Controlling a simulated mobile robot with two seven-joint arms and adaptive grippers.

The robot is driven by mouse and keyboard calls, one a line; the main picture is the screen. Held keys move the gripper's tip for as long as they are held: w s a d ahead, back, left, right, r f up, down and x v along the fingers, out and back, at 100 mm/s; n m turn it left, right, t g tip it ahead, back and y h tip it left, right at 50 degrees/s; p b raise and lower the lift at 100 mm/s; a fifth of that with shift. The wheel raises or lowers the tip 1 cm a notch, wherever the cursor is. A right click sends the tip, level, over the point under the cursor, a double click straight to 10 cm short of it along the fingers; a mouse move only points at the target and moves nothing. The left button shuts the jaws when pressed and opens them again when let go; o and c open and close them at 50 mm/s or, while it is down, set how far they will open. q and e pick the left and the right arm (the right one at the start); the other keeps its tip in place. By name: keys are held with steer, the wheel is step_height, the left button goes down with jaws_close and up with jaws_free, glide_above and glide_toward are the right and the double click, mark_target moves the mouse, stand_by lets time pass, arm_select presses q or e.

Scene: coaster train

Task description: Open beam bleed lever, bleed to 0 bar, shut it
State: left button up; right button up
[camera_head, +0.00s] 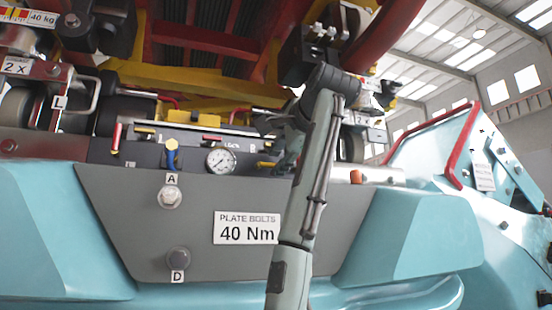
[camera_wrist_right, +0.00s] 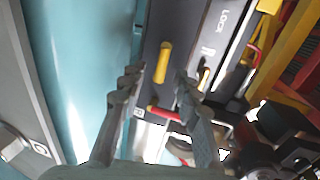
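A round white pressure gauge (camera_head: 221,160) is on the dark panel in the head view; its reading is too small to tell. A short yellow lever (camera_head: 265,164) sticks out right of the gauge, close to my right gripper (camera_head: 287,148). My forearm partly hides that gripper. In the right wrist view my right gripper (camera_wrist_right: 158,76) is open and empty. A yellow handle (camera_wrist_right: 162,62) lies just beyond the gap between its fingertips; a red handle (camera_wrist_right: 165,113) shows between the fingers. I cannot tell which one is the bleed lever. My left gripper is out of view.
A "PLATE BOLTS 40 Nm" sign (camera_head: 247,228) and bolts A (camera_head: 170,197) and D (camera_head: 178,258) are on the grey plate. Yellow beams and train parts hang above; teal housing flanks both sides.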

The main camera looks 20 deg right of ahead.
steer(key=shift+w+f, duration=0.15)
steer(key=shift+w, duration=0.55)
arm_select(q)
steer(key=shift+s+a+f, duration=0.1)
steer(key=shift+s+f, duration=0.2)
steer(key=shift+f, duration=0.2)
arm_select(e)
jaws_close()
